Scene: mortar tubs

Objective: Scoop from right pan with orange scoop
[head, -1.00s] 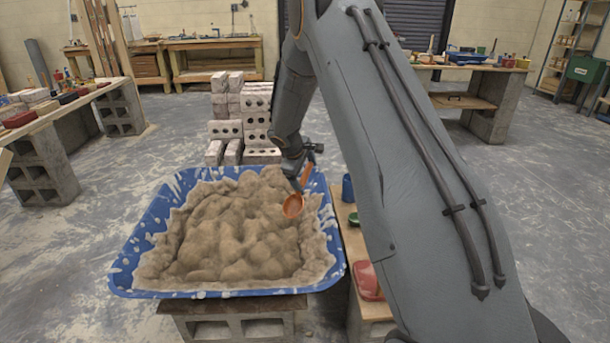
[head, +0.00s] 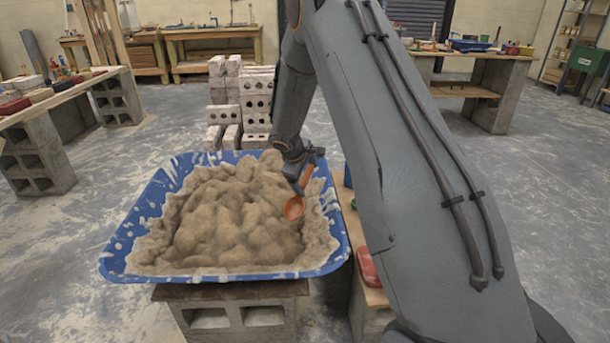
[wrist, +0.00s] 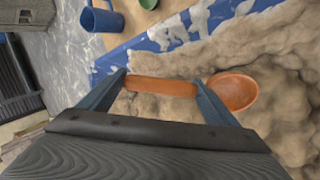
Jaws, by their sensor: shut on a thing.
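The blue pan (head: 112,243) is heaped with lumpy tan mortar (head: 235,215), and its rim is splashed with mortar. My gripper (head: 304,170) is over the pan's right side, shut on the handle of the orange scoop (head: 293,208). In the wrist view my gripper (wrist: 162,86) has the orange handle across between its two fingers. The scoop's bowl (wrist: 234,91) is at the right there, its open side facing the camera, and looks empty. The bowl is over or against the mortar; I cannot tell whether it touches. Only one pan shows.
The pan stands on a concrete block support (head: 240,300). A side board to its right holds a red item (head: 368,268) and a blue cup (wrist: 102,18). Stacked bricks (head: 256,105) stand behind the pan. A bench (head: 60,95) is at the left, with open floor between.

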